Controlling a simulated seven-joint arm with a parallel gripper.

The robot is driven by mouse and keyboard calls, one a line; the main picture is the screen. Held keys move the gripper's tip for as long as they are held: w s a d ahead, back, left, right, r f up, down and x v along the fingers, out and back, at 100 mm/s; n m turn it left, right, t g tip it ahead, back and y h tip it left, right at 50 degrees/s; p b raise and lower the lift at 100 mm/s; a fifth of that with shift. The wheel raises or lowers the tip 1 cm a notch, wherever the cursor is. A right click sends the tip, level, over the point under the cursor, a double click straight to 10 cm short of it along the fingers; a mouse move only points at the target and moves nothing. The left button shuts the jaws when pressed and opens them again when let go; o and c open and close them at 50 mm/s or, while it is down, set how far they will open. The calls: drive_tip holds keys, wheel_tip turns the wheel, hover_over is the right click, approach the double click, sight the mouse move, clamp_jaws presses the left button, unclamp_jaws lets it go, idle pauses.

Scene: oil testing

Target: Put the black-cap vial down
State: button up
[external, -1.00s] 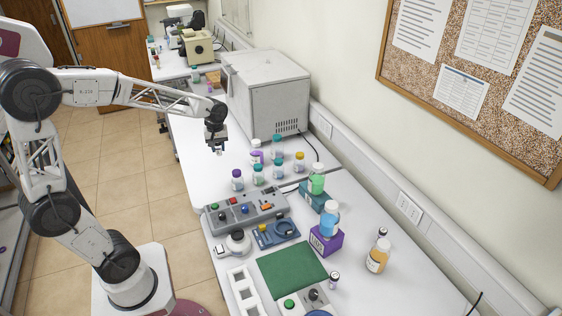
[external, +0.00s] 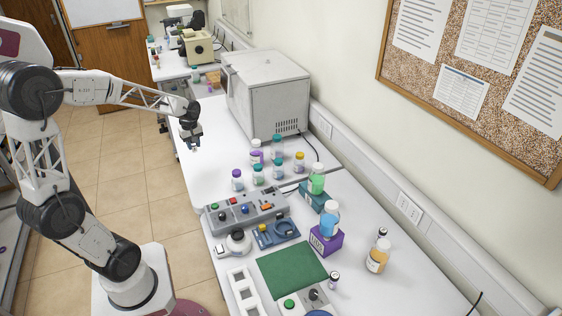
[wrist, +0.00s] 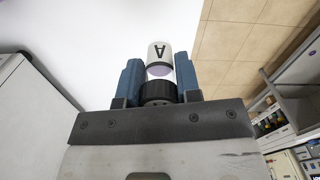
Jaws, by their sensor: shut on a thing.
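My gripper (external: 193,146) is in the air over the far left part of the bench in the external view. In the wrist view, its two blue fingers (wrist: 159,82) are shut on the black-cap vial (wrist: 160,52). A band of purple shows between label and cap. White bench top (wrist: 110,30) lies beyond the vial. In the external view the held vial is too small to make out clearly.
A large grey box-shaped oven (external: 268,95) stands right of my gripper. Several capped bottles (external: 258,175) and a grey control panel (external: 240,211) stand nearer. Small dark-capped vials stand by the green mat (external: 291,270) and the amber bottle (external: 377,256). The bench below my gripper looks clear.

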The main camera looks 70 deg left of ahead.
wheel_tip(320, 180, down, 8)
drive_tip(key=shift+r, duration=0.25)
drive_tip(key=shift+w, duration=0.1)
drive_tip(key=w+a, duration=0.3)
drive_tip(key=w, duration=0.1)
drive_tip(key=w+a+f, duration=0.1)
drive_tip(key=w+a, duration=0.6)
drive_tip(key=w, duration=0.1)
drive_tip(key=shift+a+f, duration=0.2)
idle(0.4)
drive_tip(key=shift+f, duration=0.1)
drive_tip(key=shift+f, duration=1.65)
drive_tip(key=shift+f, duration=0.15)
drive_tip(key=o, duration=0.9)
